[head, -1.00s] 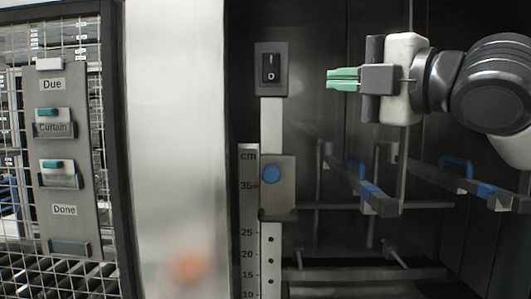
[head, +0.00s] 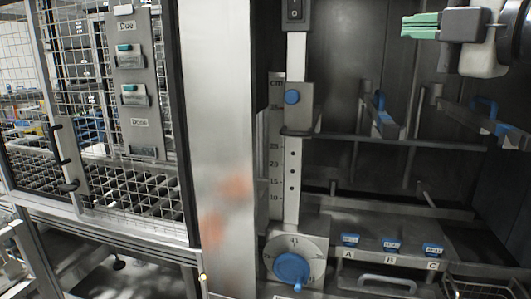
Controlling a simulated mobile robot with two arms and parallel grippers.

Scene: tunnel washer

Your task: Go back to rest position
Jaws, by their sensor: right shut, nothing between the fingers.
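My right gripper (head: 402,27) shows at the top right of the head view, with its arm coming in from the right edge. Its green fingertips are shut with nothing between them, and they point left. It hangs in front of the dark cabinet interior, apart from the rocker switch (head: 295,12) at the top. My left gripper is not in view.
A scale (head: 276,150) with a blue-knobbed slider (head: 299,108) stands left of my gripper. Blue-handled bars (head: 384,124) stick out inside the cabinet. A mesh door (head: 60,140) and card board (head: 133,80) are at left.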

